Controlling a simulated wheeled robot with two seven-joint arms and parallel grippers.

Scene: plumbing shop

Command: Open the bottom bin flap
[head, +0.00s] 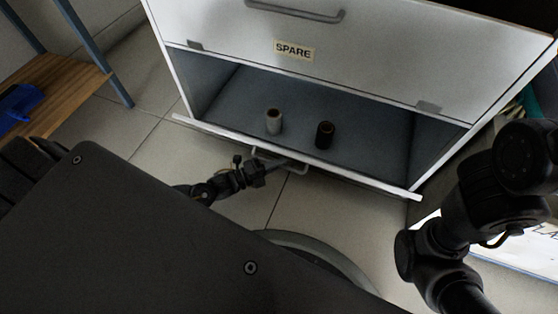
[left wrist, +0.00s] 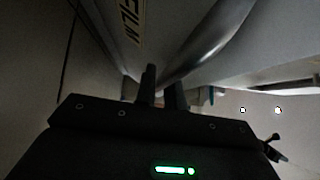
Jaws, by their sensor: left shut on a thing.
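The bottom bin flap (head: 350,176) of the white cabinet is tipped outward and down, seen nearly edge-on in the head view, and the bin behind it is open. Its handle (head: 298,166) shows below the flap's edge, and it is a large grey curved bar in the left wrist view (left wrist: 215,45). My left gripper (head: 265,165) is at the handle's left part, shut on it; its fingers (left wrist: 165,88) meet the bar's lower end in the left wrist view, where the exact contact is dark. My right arm shows at the right, but its gripper is out of view.
The flap above, with a SPARE label (head: 293,50), is closed. A wooden shelf (head: 60,90) stands at the left. Tiled floor is clear left of the cabinet.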

